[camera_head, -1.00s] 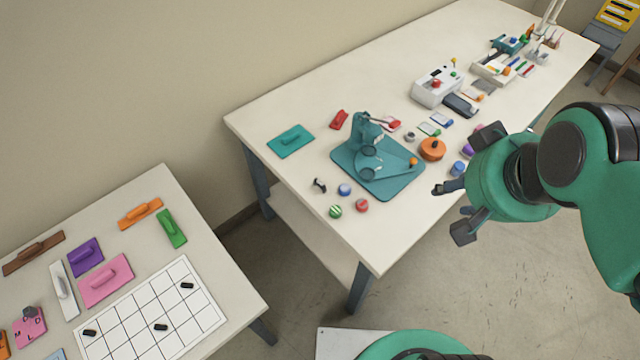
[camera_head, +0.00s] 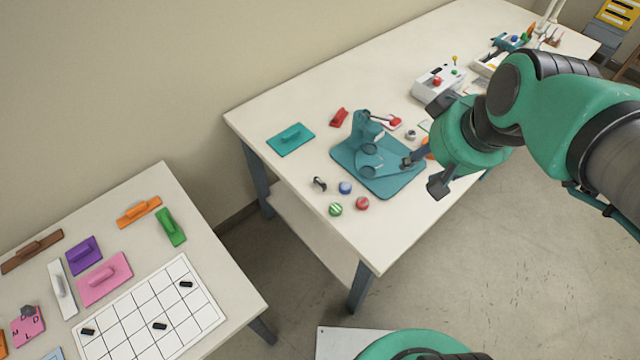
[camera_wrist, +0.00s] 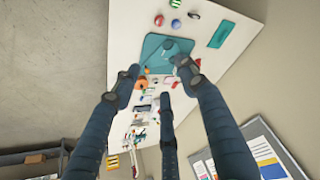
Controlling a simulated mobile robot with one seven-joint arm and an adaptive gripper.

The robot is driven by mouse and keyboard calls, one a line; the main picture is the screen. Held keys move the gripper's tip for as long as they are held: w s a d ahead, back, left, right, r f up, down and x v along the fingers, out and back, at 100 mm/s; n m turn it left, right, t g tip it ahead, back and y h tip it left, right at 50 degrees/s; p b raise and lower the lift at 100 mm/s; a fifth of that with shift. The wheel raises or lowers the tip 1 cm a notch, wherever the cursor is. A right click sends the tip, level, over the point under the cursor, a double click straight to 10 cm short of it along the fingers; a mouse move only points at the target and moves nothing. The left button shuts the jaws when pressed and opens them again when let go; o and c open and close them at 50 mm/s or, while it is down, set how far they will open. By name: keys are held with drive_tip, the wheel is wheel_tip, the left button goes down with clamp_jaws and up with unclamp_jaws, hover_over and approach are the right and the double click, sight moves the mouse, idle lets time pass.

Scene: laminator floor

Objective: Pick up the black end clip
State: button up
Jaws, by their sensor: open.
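A small black clip-like piece (camera_head: 319,184) lies on the long table near its front left corner, beside a blue ball (camera_head: 345,188). It shows in the wrist view (camera_wrist: 194,15) near the top edge. Several small black blocks, one of them here (camera_head: 160,326), lie on a white grid sheet (camera_head: 145,349) on the low left table. I cannot tell for certain which is the black end clip. My gripper (camera_head: 420,160) is open and empty, over the right side of the teal press base, right of the clip-like piece. Its spread fingers also show in the wrist view (camera_wrist: 158,82).
A teal press (camera_head: 372,135) stands near the clip-like piece. A green ball (camera_head: 335,209) and a red ball (camera_head: 362,203) lie in front. A teal plate (camera_head: 290,139) and a red block (camera_head: 339,117) lie behind.

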drive_tip(key=w+a+f+n+b, duration=0.1)
drive_tip(key=w+a+f+n, duration=0.1)
drive_tip(key=w+a+f, duration=0.3)
drive_tip(key=w+a+f+n+g+y+b, duration=0.1)
drive_tip(key=w+a+f, duration=0.4)
drive_tip(key=f, duration=0.8)
drive_tip(key=w+a+f+n+y+b, duration=0.1)
drive_tip(key=w+a+f+n, duration=0.2)
drive_tip(key=w+a+f, duration=0.3)
drive_tip(key=w+f, duration=0.3)
drive_tip(key=shift+n+g, duration=0.4)
drive_tip(key=shift+w+a, duration=0.1)
drive_tip(key=b, duration=0.2)
hover_over(322, 181)
drive_tip(key=s+d, duration=0.2)
wheel_tip(322, 181, down, 8)
drive_tip(key=shift+w+r, duration=0.1)
drive_tip(key=shift+a+b+x, duration=0.2)
drive_tip(key=shift+b+x, duration=0.25)
drive_tip(key=shift+x, duration=2.2)
drive_tip(key=shift+w+r, duration=0.15)
drive_tip(key=shift+w, duration=0.05)
